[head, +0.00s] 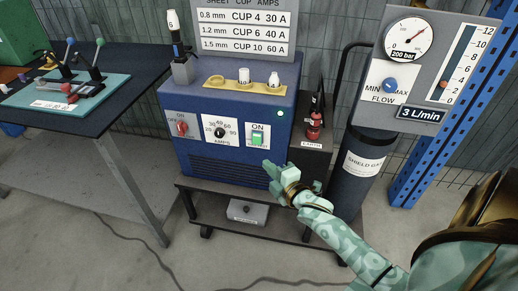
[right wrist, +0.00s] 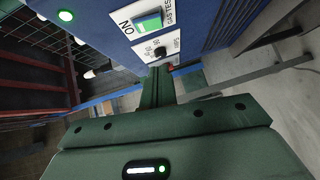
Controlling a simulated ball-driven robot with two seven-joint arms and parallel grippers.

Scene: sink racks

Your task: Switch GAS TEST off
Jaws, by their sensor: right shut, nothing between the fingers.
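The GAS TEST switch (head: 257,138) is a green rocker on a white plate marked ON, at the right of the blue machine's front panel. It also shows in the right wrist view (right wrist: 149,24), where the plate appears turned. My right gripper (head: 267,166) is shut and empty, just below and in front of the switch, with a small gap apparent in the head view. Its closed fingers show in the right wrist view (right wrist: 158,72), pointing toward the panel. Whether they touch the panel is unclear. My left gripper is out of view.
The panel also has a black AMPS knob (head: 219,132), a red ON/OFF switch (head: 181,126) and a lit green lamp (head: 281,113). A gas cylinder (head: 361,170) with a gauge and flow knob (head: 390,85) stands at right. A workbench (head: 140,85) stands at left.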

